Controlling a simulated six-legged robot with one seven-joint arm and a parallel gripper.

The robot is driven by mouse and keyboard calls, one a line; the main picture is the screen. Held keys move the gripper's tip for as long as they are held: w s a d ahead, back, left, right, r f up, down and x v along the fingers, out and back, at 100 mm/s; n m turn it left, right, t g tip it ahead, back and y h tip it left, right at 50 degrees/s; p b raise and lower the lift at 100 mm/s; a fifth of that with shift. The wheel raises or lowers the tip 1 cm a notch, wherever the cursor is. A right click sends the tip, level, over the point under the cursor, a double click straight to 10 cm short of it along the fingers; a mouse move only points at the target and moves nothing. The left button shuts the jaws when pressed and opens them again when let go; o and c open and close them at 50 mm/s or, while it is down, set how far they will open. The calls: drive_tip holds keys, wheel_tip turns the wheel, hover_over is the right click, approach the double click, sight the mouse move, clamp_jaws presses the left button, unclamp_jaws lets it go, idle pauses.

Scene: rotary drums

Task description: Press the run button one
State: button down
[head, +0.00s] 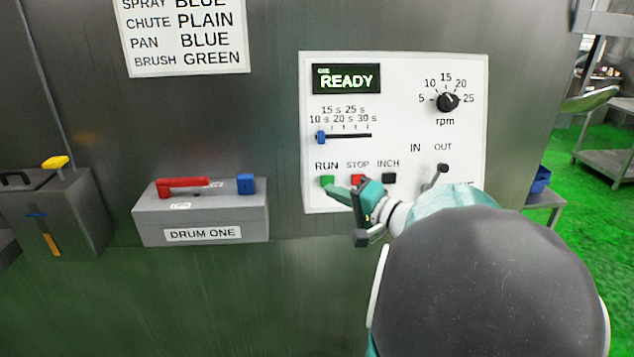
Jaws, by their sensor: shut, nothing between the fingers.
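The green RUN button (327,181) is at the lower left of a white control panel (400,75). The panel's display (346,79) reads "ONE" and "READY". My gripper (334,191) is shut and empty. Its fingertips are at the lower right edge of the green button in this view; I cannot tell whether they touch it. The red STOP button (357,179) is just right of it, partly covered by my gripper. The black INCH button (389,178) is further right.
The panel also has a time slider (321,137), an rpm knob (447,102) and an IN/OUT lever (436,174) close to my arm. A grey DRUM ONE box (200,217) with a red handle (183,186) and blue block (246,184) is left of the panel.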

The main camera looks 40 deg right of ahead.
sight(327, 181)
drive_tip(key=w+d+f, duration=0.3)
drive_tip(key=w+d, duration=0.2)
drive_tip(key=w, duration=0.1)
drive_tip(key=shift+w+d, duration=0.15)
drive_tip(key=shift+d, duration=0.05)
idle(0.5)
idle(1.9)
drive_tip(key=shift+w+d+f, duration=0.2)
drive_tip(key=shift+w+d, duration=0.05)
drive_tip(key=shift+w, duration=0.1)
